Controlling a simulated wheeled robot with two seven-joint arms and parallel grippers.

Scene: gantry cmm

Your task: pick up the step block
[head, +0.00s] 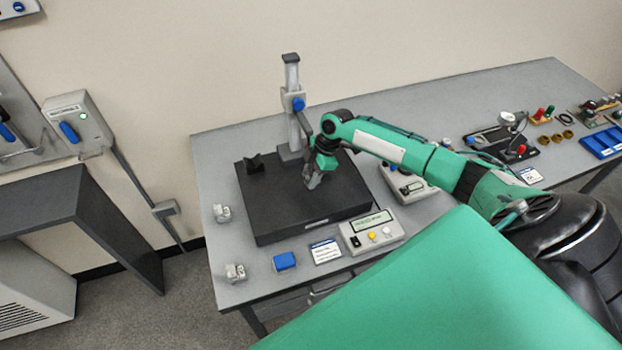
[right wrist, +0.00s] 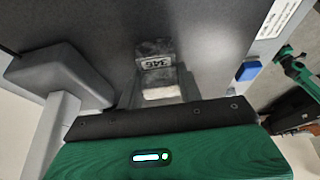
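The step block (right wrist: 152,52), grey with the number 346 and a pale lower step, shows in the right wrist view between the fingers of my right gripper (right wrist: 160,80). It sits over the dark granite plate. In the head view my right gripper (head: 313,181) points down, low over the plate's middle, and hides most of the block. The fingers lie close along the block's sides, but I cannot tell whether they press on it. A green and black arm part (right wrist: 298,72), likely my left arm, shows at the right wrist view's right edge; its fingers are not clear.
The black granite plate (head: 275,217) carries a gauge stand (head: 292,100) close behind my right gripper and a small black block (head: 254,163). A display box (head: 372,231), blue block (head: 285,261) and two small grey pieces (head: 222,212) lie around it. The plate's front left is clear.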

